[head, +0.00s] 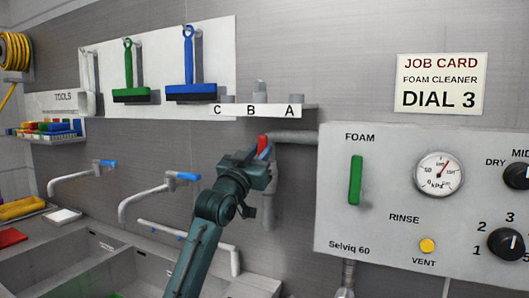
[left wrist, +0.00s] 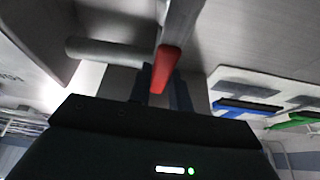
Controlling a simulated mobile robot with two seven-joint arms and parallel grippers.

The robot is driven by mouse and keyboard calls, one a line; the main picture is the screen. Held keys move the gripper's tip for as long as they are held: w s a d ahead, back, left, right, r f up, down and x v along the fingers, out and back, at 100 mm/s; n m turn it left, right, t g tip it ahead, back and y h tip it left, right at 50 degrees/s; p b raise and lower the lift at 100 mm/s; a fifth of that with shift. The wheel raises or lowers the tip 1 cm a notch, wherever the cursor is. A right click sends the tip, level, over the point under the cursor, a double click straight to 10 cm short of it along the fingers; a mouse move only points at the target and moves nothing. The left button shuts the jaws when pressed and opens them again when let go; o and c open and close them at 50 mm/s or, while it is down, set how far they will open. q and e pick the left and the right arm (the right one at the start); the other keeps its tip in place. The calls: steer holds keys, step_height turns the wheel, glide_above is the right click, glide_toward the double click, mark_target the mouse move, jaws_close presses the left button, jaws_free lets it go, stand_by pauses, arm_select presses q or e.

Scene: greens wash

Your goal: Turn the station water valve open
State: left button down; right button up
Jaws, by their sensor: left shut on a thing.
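The water valve has a short red handle (head: 262,144) at the left end of a grey pipe (head: 298,137) that runs to the foam station panel. My left gripper (head: 260,160) is at this valve and shut on the red handle. In the head view the handle's upper end sticks up above the fingers, and its lower part is hidden by them. In the left wrist view the red handle (left wrist: 166,66) lies between the two dark fingers (left wrist: 163,88). The valve body is mostly hidden behind the gripper. My right gripper is not in view.
The station panel (head: 385,222) with green lever, gauge and knobs stands right of the gripper. A shelf (head: 275,112) marked C, B, A is just above. Blue-handled taps (head: 182,176) and sink basins (head: 70,270) lie left. Brushes (head: 190,92) hang on a white board.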

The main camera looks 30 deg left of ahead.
arm_select(q)
steer(key=shift+a+n, duration=0.3)
steer(key=shift+n, duration=0.3)
steer(key=shift+y, duration=0.4)
steer(key=c, duration=1.3)
jaws_free()
steer(key=shift+f, duration=0.1)
